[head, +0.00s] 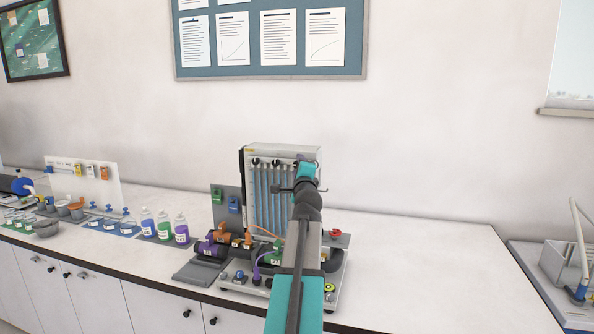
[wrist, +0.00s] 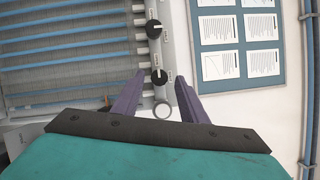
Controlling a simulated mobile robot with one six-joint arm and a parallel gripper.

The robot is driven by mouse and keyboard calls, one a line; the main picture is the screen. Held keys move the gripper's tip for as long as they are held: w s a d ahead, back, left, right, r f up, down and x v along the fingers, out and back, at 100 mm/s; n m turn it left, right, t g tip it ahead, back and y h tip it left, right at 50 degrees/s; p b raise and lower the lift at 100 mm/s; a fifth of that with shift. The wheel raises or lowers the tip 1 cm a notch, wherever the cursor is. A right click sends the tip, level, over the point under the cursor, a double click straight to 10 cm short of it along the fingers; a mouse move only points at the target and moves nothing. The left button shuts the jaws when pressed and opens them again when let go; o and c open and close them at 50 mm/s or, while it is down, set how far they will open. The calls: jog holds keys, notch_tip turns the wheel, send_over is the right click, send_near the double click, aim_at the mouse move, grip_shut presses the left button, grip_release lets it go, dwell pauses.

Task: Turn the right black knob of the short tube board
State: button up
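The tube board (head: 265,195) stands upright on the bench behind my arm, with several blue vertical tubes. A row of black knobs (head: 256,161) runs along its top; my arm hides the right part. In the wrist view, turned sideways, two black knobs with white marks sit on the light strip: one farther off (wrist: 154,29) and the right one (wrist: 159,77). My gripper (wrist: 160,78) is open, its purple-grey fingers on either side of the right knob with gaps showing. Whether the tips reach its depth is unclear. A pale round fitting (wrist: 163,111) lies between the fingers, closer to the palm.
Pumps and valves (head: 210,247) crowd the base before the board. Bottles (head: 164,227) stand to the left. A paper-covered pinboard (head: 270,72) hangs above.

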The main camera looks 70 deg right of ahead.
jog(key=b+v, duration=0.5)
jog(key=v, duration=0.9)
dwell(0.5)
jog(key=shift+r, duration=0.1)
dwell(0.4)
